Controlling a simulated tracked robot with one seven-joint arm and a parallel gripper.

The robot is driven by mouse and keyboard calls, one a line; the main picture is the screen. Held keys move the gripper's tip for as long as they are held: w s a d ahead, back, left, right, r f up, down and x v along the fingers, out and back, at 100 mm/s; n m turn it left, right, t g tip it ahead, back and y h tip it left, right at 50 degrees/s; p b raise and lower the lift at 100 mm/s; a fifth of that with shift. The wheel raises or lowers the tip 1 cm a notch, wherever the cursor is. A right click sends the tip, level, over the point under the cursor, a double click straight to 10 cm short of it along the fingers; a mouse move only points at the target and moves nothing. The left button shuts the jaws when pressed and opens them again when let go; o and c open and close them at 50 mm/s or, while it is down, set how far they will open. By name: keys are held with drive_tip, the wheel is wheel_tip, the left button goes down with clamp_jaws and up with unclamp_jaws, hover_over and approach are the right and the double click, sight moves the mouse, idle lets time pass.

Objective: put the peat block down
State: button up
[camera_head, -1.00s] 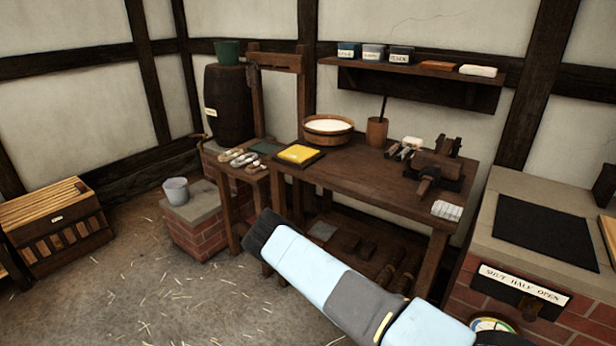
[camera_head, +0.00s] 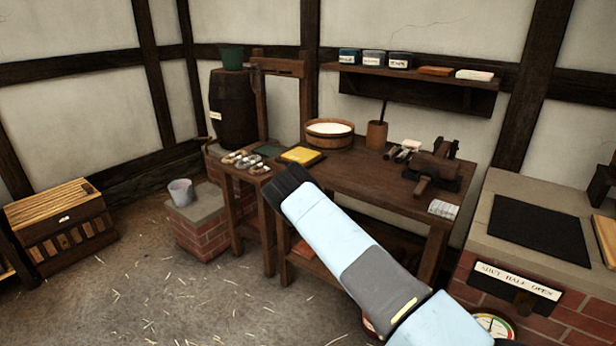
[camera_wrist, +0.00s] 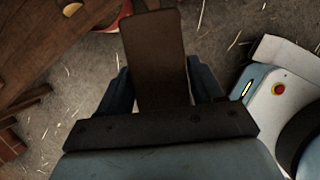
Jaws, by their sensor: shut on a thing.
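The peat block, a long flat dark brown slab (camera_wrist: 153,60), is in the wrist view between the fingers of my gripper (camera_wrist: 160,88). My gripper is shut on it, with one dark finger on each side. The block stands out past the fingertips, over the floor, and I see no surface touching it. The camera on my body shows my pale blue arm reaching up and left in front of the workbench (camera_head: 365,175). I cannot make out the block in that view.
A brick hearth (camera_head: 545,195) with a dark plate stands at the right. A small side table (camera_head: 245,172) with metal pieces and a brick plinth (camera_head: 200,222) with a bucket (camera_head: 180,192) are left of the bench. A slatted crate (camera_head: 62,222) is far left. Straw-strewn floor (camera_head: 200,305) is open.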

drive_tip(key=w+a+r+m+g+y, duration=0.1)
drive_tip(key=w+r+m, duration=0.3)
drive_tip(key=r+m, duration=0.4)
drive_tip(key=w+a+r+m+g+y, duration=0.1)
drive_tip(key=w+r+m+g, duration=0.2)
drive_tip(key=r+m, duration=0.5)
drive_tip(key=w+a+r+m+g+y, duration=0.1)
drive_tip(key=w+r+m, duration=0.4)
drive_tip(key=r, duration=1.1)
drive_tip(key=a+m+g, duration=0.1)
drive_tip(key=m, duration=0.2)
drive_tip(key=shift+w+g+y, duration=0.35)
drive_tip(key=shift+g+y, duration=0.05)
